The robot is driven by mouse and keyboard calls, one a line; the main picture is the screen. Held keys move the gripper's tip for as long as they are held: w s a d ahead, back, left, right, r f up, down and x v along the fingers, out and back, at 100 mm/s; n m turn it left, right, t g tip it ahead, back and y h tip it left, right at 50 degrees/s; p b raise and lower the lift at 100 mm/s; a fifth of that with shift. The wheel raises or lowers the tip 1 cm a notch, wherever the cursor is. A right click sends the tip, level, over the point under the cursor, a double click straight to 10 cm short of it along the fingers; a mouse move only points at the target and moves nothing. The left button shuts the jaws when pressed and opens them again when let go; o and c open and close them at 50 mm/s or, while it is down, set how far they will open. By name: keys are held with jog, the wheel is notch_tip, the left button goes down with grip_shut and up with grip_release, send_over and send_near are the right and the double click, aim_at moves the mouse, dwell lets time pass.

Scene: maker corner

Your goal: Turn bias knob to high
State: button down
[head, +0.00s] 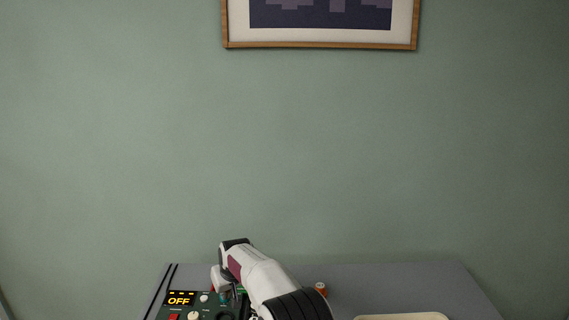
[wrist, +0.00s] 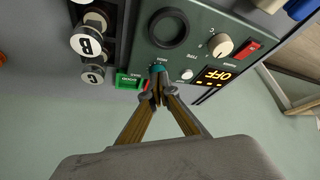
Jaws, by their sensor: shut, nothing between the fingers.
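A dark green control panel (wrist: 200,22) fills the top of the wrist view and also shows at the bottom of the head view (head: 211,311). It carries a cream knob with a dark pointer mark (wrist: 220,45) and a teal round part (wrist: 157,69). The panel's small lettering is too small to read, so I cannot tell which control is the bias knob. My gripper (wrist: 157,97) is shut and empty, its fingertips close to the teal part. I cannot tell whether they touch it. In the head view my arm hides the fingertips.
The panel has an OFF display (wrist: 215,77), a red switch (wrist: 247,50), a white button (wrist: 187,75) and a black ring (wrist: 168,28). Lettered round parts (wrist: 88,42) stand beside a green GOOD label (wrist: 128,80). A pale tray (head: 402,317) and a small orange-and-white item (head: 321,287) sit on the grey table (head: 445,285).

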aim_at(227, 302)
jog(key=shift+r, duration=1.35)
jog(key=shift+w+d+r, duration=0.4)
jog(key=shift+r, duration=0.1)
jog(key=shift+f, duration=0.2)
jog(key=shift+f, duration=3.35)
jog(key=shift+w+a, duration=0.2)
